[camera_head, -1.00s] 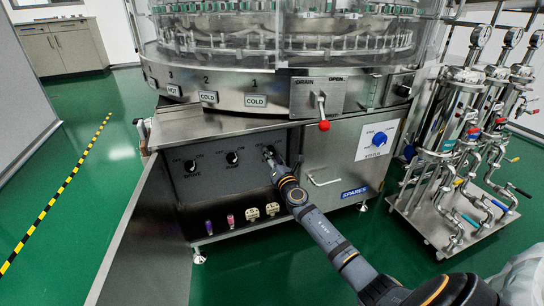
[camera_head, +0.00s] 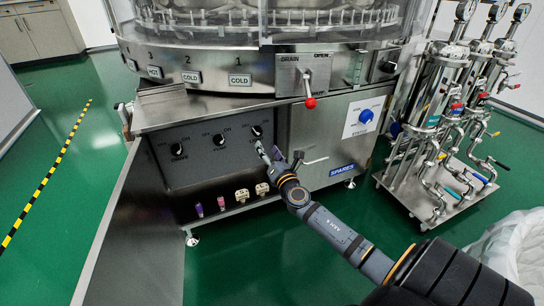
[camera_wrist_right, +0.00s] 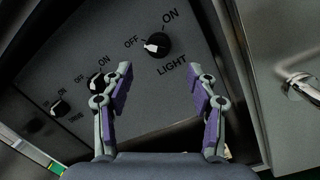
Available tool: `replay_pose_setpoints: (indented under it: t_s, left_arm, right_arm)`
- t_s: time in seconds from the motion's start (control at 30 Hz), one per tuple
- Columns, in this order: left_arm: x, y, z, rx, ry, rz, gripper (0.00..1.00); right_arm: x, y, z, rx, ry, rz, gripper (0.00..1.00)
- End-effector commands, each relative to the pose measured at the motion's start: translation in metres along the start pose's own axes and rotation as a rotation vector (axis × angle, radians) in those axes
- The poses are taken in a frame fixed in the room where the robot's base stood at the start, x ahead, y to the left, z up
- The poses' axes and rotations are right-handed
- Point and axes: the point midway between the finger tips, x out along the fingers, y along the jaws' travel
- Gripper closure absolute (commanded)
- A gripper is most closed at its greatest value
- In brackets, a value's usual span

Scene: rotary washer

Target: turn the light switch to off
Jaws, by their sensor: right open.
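The light switch is a round black knob (camera_head: 257,131) at the right end of the grey panel under the washer. In the right wrist view the knob (camera_wrist_right: 157,46) sits above the LIGHT label, with OFF at its left and ON above it. Its white pointer mark faces left, toward OFF. My right gripper (camera_head: 268,151) is just below and in front of the knob in the head view. In the wrist view its two purple-padded fingers (camera_wrist_right: 160,72) are spread apart, empty, with the knob beyond their tips and apparently clear of them. My left gripper is not in view.
Two similar knobs, one the middle knob (camera_head: 219,140) and one the left knob (camera_head: 177,149), share the panel. An open metal door (camera_head: 130,235) stands at the left. A red-tipped drain lever (camera_head: 310,102) is above, and a cabinet handle (camera_head: 314,161) is right of the gripper.

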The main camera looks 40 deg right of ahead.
Motion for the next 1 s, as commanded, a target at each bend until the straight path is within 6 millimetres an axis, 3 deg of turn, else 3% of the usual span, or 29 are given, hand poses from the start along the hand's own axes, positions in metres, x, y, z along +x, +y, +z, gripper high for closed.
replay_pose_setpoints:
  t_s: [0.1, 0.27, 0.83, 0.93, 1.0]
  left_arm:
    - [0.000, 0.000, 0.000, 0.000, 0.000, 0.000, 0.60]
    - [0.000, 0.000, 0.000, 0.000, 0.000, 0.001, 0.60]
    - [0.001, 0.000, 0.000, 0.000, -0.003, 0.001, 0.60]
    - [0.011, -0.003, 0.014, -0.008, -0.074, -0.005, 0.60]
    - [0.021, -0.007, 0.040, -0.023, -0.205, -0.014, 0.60]
  right_arm:
    - [-0.024, 0.000, -0.001, -0.003, 0.003, 0.001, 0.41]
    - [-0.040, -0.001, 0.000, -0.002, 0.000, -0.001, 0.41]
    - [-0.043, 0.001, 0.001, 0.007, 0.001, -0.001, 0.41]
    - [-0.050, 0.017, -0.001, 0.154, 0.045, -0.007, 0.41]
    - [-0.065, 0.046, -0.004, 0.421, 0.117, -0.017, 0.41]
